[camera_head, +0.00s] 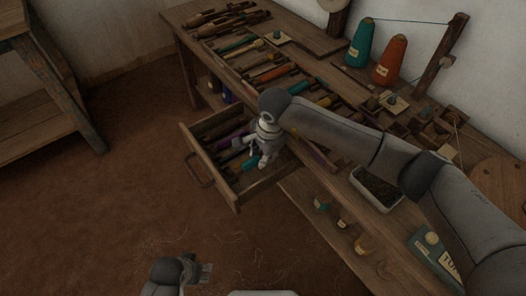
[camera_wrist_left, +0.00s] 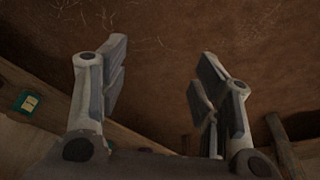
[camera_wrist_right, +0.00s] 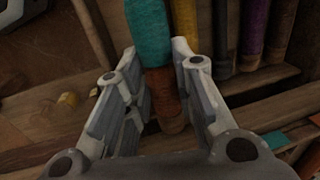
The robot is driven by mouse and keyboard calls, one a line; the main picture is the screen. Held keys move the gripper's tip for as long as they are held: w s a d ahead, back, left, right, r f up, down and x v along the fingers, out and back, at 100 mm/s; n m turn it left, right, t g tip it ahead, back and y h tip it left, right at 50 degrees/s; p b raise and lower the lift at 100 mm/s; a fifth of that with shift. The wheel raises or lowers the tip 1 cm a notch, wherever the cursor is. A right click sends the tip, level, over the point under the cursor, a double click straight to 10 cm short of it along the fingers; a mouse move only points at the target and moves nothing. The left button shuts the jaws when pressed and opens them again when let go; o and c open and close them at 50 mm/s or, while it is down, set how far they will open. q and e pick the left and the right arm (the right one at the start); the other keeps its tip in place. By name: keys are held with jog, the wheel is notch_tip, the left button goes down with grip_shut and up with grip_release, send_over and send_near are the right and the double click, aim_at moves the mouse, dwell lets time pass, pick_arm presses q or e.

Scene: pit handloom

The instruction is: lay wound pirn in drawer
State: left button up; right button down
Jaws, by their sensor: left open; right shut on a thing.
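The open drawer (camera_head: 267,186) sticks out from the loom table and holds several wound pirns, among them a purple and a green one. My right gripper (camera_head: 263,161) is low over the drawer's right part. In the right wrist view my right gripper (camera_wrist_right: 158,100) is shut on a teal wound pirn (camera_wrist_right: 149,38) near its wooden end. Whether this pirn touches the drawer floor or another pirn cannot be told. My left gripper (camera_head: 190,270) is open and empty, apart from the drawer; its spread fingers show in the left wrist view (camera_wrist_left: 160,85).
The table top carries rows of pirns (camera_head: 272,74), a teal cone (camera_head: 361,43), an orange cone (camera_head: 389,60) and a dark-filled tray (camera_head: 376,190). A lower shelf (camera_head: 322,225) has small items right of the drawer. A wooden bench (camera_head: 45,75) stands left; the floor between is clear.

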jog(key=shift+f, duration=0.55)
jog(key=shift+f+b, duration=1.6)
pick_arm(q)
notch_tip(320, 180, up, 14)
jog(key=t, duration=0.1)
jog(key=shift+s+a+b, duration=0.25)
jog(key=shift+s+b, duration=0.2)
pick_arm(e)
jog(key=shift+f, duration=0.5)
pick_arm(q)
jog(key=shift+r, duration=0.1)
pick_arm(e)
jog(key=c, duration=1.1)
grip_release()
jog(key=shift+f, duration=0.1)
jog(key=shift+c, duration=0.2)
jog(key=shift+s+d+f, duration=0.1)
jog(key=shift+c, duration=0.3)
